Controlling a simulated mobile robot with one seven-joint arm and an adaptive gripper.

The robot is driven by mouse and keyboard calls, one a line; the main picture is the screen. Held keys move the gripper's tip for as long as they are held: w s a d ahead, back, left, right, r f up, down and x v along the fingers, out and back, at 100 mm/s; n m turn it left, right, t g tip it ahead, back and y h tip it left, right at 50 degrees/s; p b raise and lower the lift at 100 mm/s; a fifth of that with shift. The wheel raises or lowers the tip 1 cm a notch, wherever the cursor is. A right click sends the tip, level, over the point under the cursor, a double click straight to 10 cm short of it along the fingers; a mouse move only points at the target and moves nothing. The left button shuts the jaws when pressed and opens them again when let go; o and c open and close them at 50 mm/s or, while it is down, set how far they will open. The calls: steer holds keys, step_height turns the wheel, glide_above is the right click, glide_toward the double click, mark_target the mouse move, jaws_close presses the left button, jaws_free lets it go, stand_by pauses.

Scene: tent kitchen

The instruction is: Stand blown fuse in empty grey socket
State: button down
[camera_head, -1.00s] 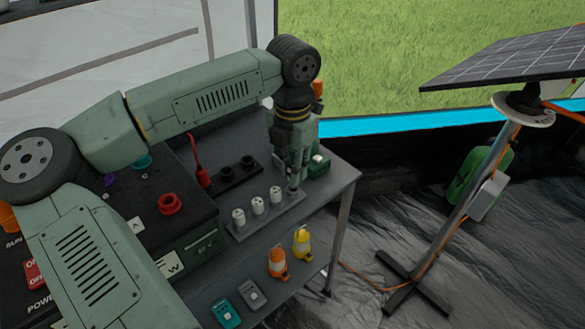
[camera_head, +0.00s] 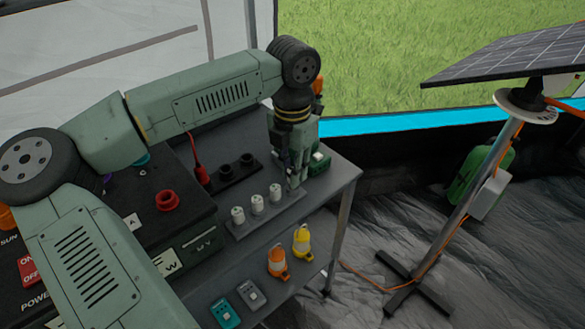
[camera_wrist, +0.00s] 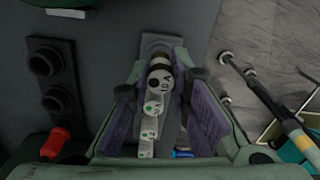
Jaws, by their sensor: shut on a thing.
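My gripper (camera_head: 294,180) points down at the far right end of a grey socket strip (camera_head: 245,229). Three white fuses (camera_head: 257,205) stand in a row along that strip, left of the gripper. In the wrist view, my gripper (camera_wrist: 164,88) is shut on a white fuse (camera_wrist: 160,80) with dark markings, between its purple-grey pads. The standing fuses (camera_wrist: 151,108) show just below it in that view. The grey strip's end (camera_wrist: 160,42) shows above it. The held fuse looks roughly upright over that end. Its lower end is hidden, so I cannot tell whether it is seated.
A black strip with round sockets (camera_head: 226,171) lies behind, with a red plug (camera_head: 203,176) at its left. A green box (camera_head: 319,160) stands close right of the gripper.

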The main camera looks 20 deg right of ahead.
steer(key=shift+f+b, duration=0.85)
steer(key=shift+f, duration=0.15)
steer(key=c, duration=1.4)
jaws_free()
steer(key=shift+r, duration=0.15)
step_height(320, 180, up, 12)
steer(key=shift+f, duration=0.1)
